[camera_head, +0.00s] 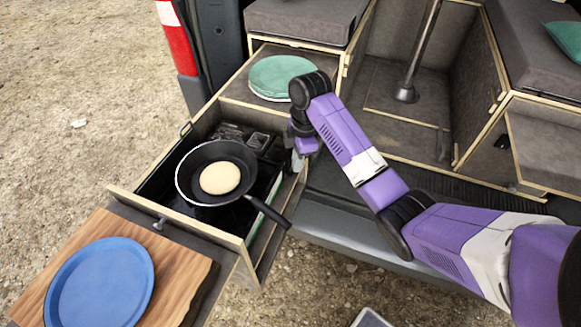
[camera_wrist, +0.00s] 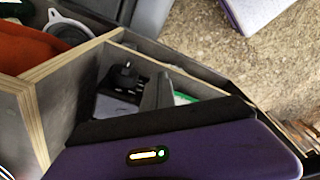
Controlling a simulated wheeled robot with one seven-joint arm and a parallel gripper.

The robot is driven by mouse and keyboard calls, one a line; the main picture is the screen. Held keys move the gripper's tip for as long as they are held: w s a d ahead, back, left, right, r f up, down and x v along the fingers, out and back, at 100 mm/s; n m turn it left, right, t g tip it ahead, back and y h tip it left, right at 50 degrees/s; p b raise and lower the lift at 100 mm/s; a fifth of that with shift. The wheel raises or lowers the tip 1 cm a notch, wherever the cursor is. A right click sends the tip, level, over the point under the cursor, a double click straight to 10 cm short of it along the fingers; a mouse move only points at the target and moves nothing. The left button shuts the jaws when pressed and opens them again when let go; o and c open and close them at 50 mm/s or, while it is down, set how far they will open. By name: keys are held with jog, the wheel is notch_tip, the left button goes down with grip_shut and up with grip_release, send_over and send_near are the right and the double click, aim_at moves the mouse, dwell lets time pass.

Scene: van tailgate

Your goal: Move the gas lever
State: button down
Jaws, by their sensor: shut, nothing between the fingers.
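A camping stove (camera_head: 262,190) sits in the pulled-out drawer (camera_head: 235,243), largely covered by a black frying pan (camera_head: 215,152) with a pale pancake (camera_head: 220,178) in it. My gripper (camera_head: 298,163) is shut and empty, pointing down at the drawer's right side, beside the stove. I cannot tell whether it touches anything. I cannot clearly make out the gas lever in the head view. In the wrist view a small black upright part (camera_wrist: 126,70) stands on a dark box in a wooden compartment; I cannot tell whether it is the lever.
The pan's handle (camera_head: 268,212) sticks out over the drawer's front right edge, close to my gripper. Green plates (camera_head: 281,75) stand on the shelf behind. A blue plate (camera_head: 100,284) lies on a wooden board (camera_head: 185,262) at the front left. The van's bumper (camera_head: 350,228) is at the right.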

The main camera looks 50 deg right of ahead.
jog(key=shift+s+d+r, duration=0.3)
jog(key=shift+s+d, duration=0.15)
jog(key=shift+d, duration=0.25)
notch_tip(320, 180, up, 8)
jog(key=p, duration=0.3)
jog(key=shift+s+d, duration=0.2)
jog(key=shift+d, duration=0.15)
jog(key=shift+f, duration=0.15)
